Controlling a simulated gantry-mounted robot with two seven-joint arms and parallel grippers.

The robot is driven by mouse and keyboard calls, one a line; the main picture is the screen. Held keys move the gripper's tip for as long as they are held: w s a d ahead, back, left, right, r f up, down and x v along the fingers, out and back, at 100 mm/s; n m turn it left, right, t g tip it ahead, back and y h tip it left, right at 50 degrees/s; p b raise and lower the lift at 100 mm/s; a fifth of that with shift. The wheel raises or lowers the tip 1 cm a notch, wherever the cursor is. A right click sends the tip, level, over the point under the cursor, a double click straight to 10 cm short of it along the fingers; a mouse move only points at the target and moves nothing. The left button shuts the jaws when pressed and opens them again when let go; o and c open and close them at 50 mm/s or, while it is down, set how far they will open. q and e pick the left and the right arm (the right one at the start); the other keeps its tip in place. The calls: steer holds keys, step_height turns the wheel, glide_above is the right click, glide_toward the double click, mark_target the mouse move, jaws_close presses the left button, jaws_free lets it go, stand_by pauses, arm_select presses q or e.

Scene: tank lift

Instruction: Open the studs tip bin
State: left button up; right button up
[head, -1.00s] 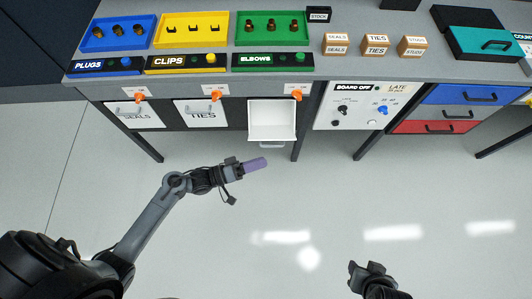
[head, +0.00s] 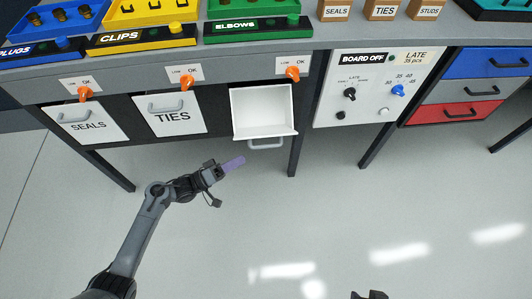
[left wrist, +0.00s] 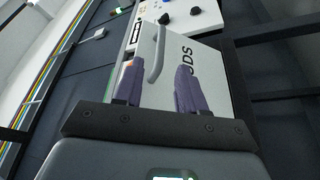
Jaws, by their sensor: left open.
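The studs tip bin (head: 264,112) is the white bin at the right of the row of three. It is tilted out from the bench front, and its empty inside shows from above. Its grey handle (head: 266,143) sticks out below the front edge. In the left wrist view its lettered front (left wrist: 205,65), partly hidden by a finger, and its handle (left wrist: 156,55) show ahead of the fingers. My left gripper (head: 236,162) is open and empty, below and left of the handle, apart from it. My right gripper (head: 370,295) barely shows at the bottom edge.
The seals bin (head: 88,126) and ties bin (head: 172,118) are shut to the left. Orange latches (head: 293,73) sit above the bins. A bench leg (head: 293,150) stands just right of the studs bin. The floor in front is clear.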

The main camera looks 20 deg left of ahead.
mark_target(266, 147)
arm_select(q)
steer(key=b+x, duration=0.3)
steer(key=x, duration=0.6)
steer(key=shift+w+d+f+b, duration=0.1)
steer(key=shift+w+d+b, duration=0.1)
steer(key=shift+w+b, duration=0.2)
steer(key=shift+w+d+r, duration=0.2)
steer(key=shift+w+d, duration=0.1)
steer(key=shift+d, duration=0.1)
jaws_close()
